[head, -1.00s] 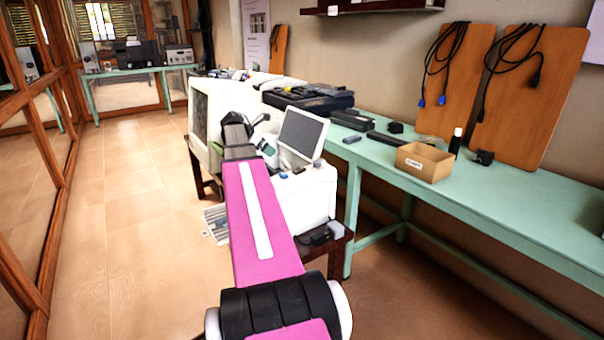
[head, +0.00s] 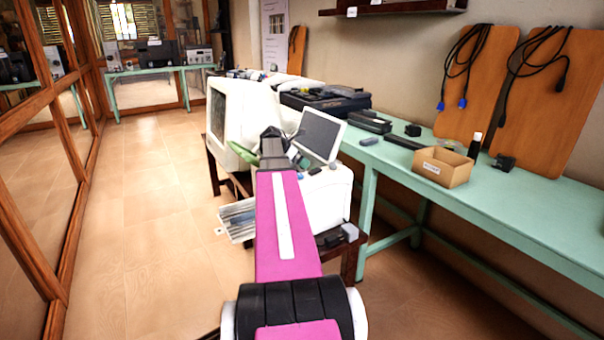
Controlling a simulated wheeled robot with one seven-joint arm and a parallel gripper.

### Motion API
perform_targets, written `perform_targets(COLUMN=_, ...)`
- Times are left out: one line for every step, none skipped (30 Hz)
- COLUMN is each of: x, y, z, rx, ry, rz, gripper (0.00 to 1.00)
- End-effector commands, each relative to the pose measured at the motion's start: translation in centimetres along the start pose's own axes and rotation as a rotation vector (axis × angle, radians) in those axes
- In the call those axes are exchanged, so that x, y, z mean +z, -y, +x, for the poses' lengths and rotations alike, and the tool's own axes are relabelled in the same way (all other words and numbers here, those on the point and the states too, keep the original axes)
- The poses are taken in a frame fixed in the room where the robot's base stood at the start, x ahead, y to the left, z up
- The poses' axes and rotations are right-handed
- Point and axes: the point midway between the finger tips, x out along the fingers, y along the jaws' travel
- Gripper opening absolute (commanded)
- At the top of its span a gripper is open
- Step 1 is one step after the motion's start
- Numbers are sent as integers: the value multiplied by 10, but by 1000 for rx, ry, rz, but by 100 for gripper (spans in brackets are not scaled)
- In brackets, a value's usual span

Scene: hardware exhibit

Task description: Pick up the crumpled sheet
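I cannot clearly pick out a crumpled sheet. A green item (head: 270,153), too small to identify, shows beside the dark end of my arm, among the equipment. A pale, striped, flat thing (head: 238,218) juts out low at the left of the white machine; I cannot tell what it is. My pink arm reaches forward over the small dark table, and its dark far end is in front of the monitors. My gripper's fingers are hidden or too small to make out, so I cannot tell whether they hold anything.
A beige monitor (head: 230,112) and a white machine with a tilted grey screen (head: 320,136) crowd around my arm's end. A green bench (head: 530,205) along the right wall bears a cardboard box (head: 443,168) and black devices. The tiled floor (head: 150,230) at left is clear.

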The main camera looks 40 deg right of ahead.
Motion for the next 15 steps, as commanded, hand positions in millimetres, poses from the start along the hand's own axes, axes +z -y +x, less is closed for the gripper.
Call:
perform_targets(x=0, y=0, z=4, rx=0, ry=0, rz=0, gripper=100)
perform_targets(x=0, y=0, z=5, rx=0, ry=1, rz=0, gripper=100)
perform_targets(x=0, y=0, z=6, rx=1, ry=1, rz=0, gripper=100)
perform_targets(x=0, y=0, z=6, rx=1, ry=1, rz=0, gripper=100)
perform_targets(x=0, y=0, z=6, rx=1, ry=1, rz=0, gripper=100)
perform_targets(x=0, y=0, z=5, rx=1, ry=1, rz=0, gripper=100)
perform_targets(x=0, y=0, z=5, rx=1, ry=1, rz=0, gripper=100)
perform_targets(x=0, y=0, z=5, rx=1, ry=1, rz=0, gripper=100)
perform_targets(x=0, y=0, z=5, rx=1, ry=1, rz=0, gripper=87)
perform_targets(x=0, y=0, z=5, rx=1, ry=1, rz=0, gripper=77)
perform_targets(x=0, y=0, z=5, rx=1, ry=1, rz=0, gripper=67)
perform_targets(x=0, y=0, z=5, rx=1, ry=1, rz=0, gripper=60)
perform_targets(x=0, y=0, z=5, rx=1, ry=1, rz=0, gripper=60)
perform_targets(x=0, y=0, z=5, rx=1, ry=1, rz=0, gripper=60)
perform_targets(x=0, y=0, z=5, rx=1, ry=1, rz=0, gripper=60)
